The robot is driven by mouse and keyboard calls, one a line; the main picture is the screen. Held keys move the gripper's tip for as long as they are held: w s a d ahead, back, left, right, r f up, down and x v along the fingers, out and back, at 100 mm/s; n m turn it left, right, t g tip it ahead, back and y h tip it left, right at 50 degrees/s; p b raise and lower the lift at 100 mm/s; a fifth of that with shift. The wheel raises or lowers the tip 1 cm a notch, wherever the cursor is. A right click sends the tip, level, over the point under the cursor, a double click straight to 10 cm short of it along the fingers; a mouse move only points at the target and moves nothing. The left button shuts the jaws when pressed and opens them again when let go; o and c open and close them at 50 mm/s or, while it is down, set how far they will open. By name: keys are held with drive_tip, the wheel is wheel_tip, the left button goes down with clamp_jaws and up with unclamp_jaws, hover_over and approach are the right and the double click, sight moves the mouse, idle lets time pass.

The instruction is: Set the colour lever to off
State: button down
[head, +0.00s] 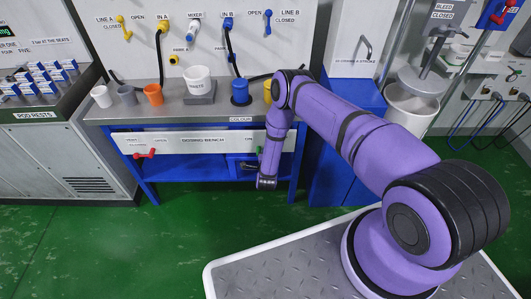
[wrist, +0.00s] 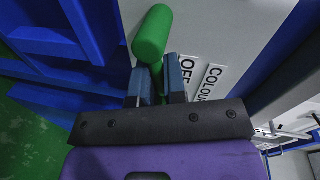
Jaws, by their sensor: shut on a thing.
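The colour lever has a green, rounded handle (wrist: 153,32). In the wrist view its narrower part passes between the two fingers of my gripper (wrist: 158,82), which is shut on it. The handle's end sticks out beyond the fingertips. The labels OFF (wrist: 188,70) and COLOUR (wrist: 210,83) are on the pale panel beside the right finger. In the head view a bit of the green lever (head: 261,151) shows at the right end of the bench's front panel, and my arm hides most of that spot. Which setting the lever points to cannot be told.
A blue cabinet (head: 340,185) stands close on the right. Green floor (head: 130,240) in front is clear.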

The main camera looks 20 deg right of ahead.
drive_tip(key=shift+w+d+f+m, duration=0.1)
drive_tip(key=shift+d+f+m, duration=0.2)
drive_tip(key=shift+d+m, duration=0.55)
drive_tip(key=shift+a+m, duration=0.2)
drive_tip(key=shift+m, duration=0.05)
drive_tip(key=c, duration=1.2)
unclamp_jaws()
drive_tip(key=shift+d+f, duration=0.1)
drive_tip(key=shift+y, duration=0.3)
drive_tip(key=shift+s+a, duration=0.25)
drive_tip(key=v, duration=1)
drive_tip(key=shift+s, duration=0.25)
drive_tip(key=shift+s+a, duration=0.1)
